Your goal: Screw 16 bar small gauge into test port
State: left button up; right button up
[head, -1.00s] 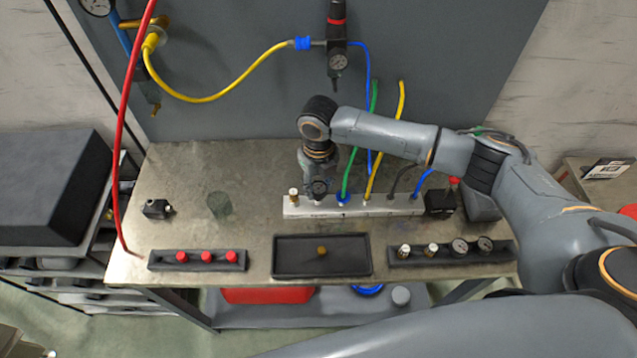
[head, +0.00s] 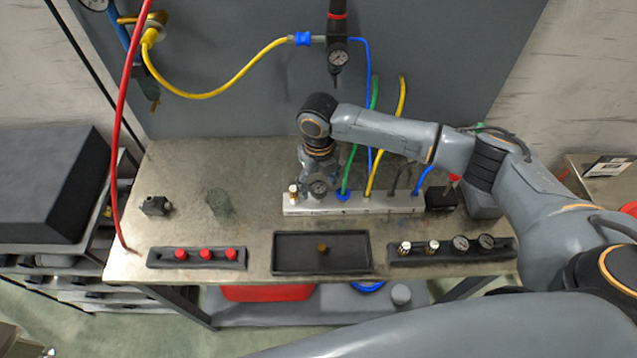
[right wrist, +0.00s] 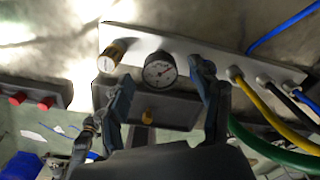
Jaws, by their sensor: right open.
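The gauge also shows in the head view (head: 319,188), near the block's left end. My right gripper (head: 317,178) is low over it. In the right wrist view the open fingers (right wrist: 160,75) are on either side of the gauge, with gaps to it. The gauge's stem and port are hidden, so how deep it sits cannot be told. My left gripper is not in view.
Green, yellow, grey and blue hoses rise from the block right of the gauge. In front are a black tray (head: 285,265) with a brass piece, a red-knob rack (head: 155,260) and a rack (head: 400,259) with two gauges and two fittings. The table's left-middle is mostly clear.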

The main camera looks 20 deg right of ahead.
aim_at(319, 187)
notch_tip(319, 187, up, 11)
jog(key=shift+r, duration=0.15)
